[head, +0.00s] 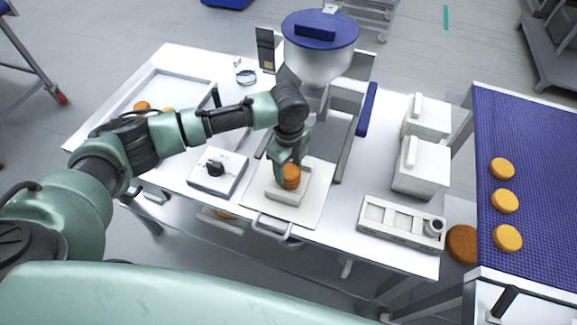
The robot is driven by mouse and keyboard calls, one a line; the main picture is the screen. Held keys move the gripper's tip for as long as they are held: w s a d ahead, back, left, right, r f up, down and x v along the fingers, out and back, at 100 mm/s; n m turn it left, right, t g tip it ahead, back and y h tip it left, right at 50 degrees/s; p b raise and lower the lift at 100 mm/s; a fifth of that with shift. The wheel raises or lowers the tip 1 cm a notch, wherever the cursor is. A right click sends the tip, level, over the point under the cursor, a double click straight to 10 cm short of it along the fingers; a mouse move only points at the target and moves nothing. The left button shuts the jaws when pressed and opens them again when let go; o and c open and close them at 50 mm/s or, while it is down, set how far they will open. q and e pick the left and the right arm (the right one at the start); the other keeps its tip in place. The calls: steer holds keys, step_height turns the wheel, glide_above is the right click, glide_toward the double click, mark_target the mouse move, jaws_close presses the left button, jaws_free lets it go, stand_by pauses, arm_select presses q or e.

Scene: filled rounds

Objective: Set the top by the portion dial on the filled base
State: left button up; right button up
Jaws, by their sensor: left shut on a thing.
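My left gripper (288,160) points down and is shut on an orange-brown round top (291,182). The top is over a small white square holder (285,197) on a pale board (308,213). I cannot tell whether the top touches anything below it. No filled base shows clearly; the top and gripper hide the middle of the holder. The portion dial (215,168), a black knob on a white box, stands just left of the board. My right gripper is not in view.
A hopper with a blue lid (320,30) rises behind the board. White boxes (422,168) and a compartment tray (400,222) stand to the right. A blue conveyor (535,150) at far right carries orange rounds (505,200). A shallow tray (185,85) at left holds rounds.

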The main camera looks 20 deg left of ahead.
arm_select(q)
steer(key=shift+f, duration=0.15)
steer(key=o, duration=1.4)
step_height(320, 180, up, 7)
steer(key=p, duration=0.7)
steer(key=shift+p, duration=0.3)
